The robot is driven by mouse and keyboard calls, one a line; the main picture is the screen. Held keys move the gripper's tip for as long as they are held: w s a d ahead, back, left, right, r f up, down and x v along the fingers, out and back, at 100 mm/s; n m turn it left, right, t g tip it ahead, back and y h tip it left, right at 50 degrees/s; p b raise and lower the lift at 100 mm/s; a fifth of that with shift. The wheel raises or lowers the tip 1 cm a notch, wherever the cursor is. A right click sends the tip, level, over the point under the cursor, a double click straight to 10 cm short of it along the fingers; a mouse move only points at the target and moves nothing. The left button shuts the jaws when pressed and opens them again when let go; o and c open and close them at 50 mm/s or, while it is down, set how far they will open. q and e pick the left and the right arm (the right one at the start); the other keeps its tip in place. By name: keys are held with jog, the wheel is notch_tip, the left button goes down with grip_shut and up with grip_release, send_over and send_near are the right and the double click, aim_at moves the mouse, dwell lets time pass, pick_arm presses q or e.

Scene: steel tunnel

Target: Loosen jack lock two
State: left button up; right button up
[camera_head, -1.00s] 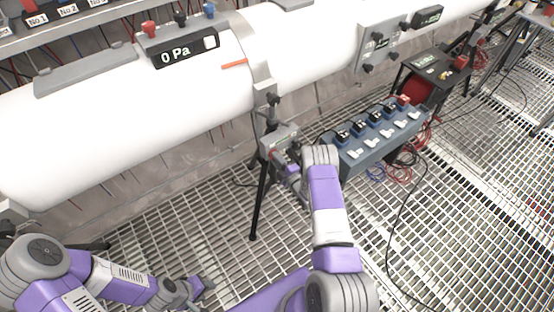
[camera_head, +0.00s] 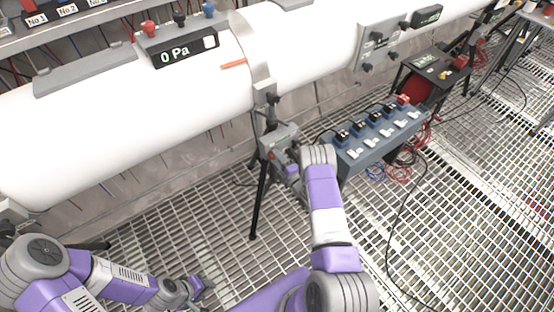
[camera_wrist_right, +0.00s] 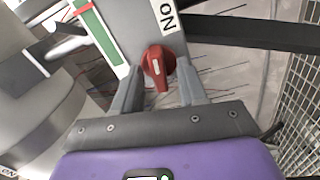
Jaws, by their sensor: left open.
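The jack (camera_head: 276,139) stands on black tripod legs under the white pipe, with a grey box-shaped head. In the head view, my right gripper (camera_head: 287,164) is at the jack's head, partly hidden by my arm. My left gripper (camera_head: 202,288) is open and empty, low over the grating, away from the jack.
The white pipe (camera_head: 120,125) runs across above the jack, with a "0 Pa" display (camera_head: 188,52) on it. A blue-grey box (camera_head: 375,140) with several switches stands right of the jack. Cables lie on the floor at right. The grating (camera_head: 200,225) left of the jack is clear.

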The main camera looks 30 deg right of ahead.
jog(key=s+p, duration=0.2)
jog(key=s, duration=0.5)
jog(key=shift+s+d, duration=0.25)
dwell(0.5)
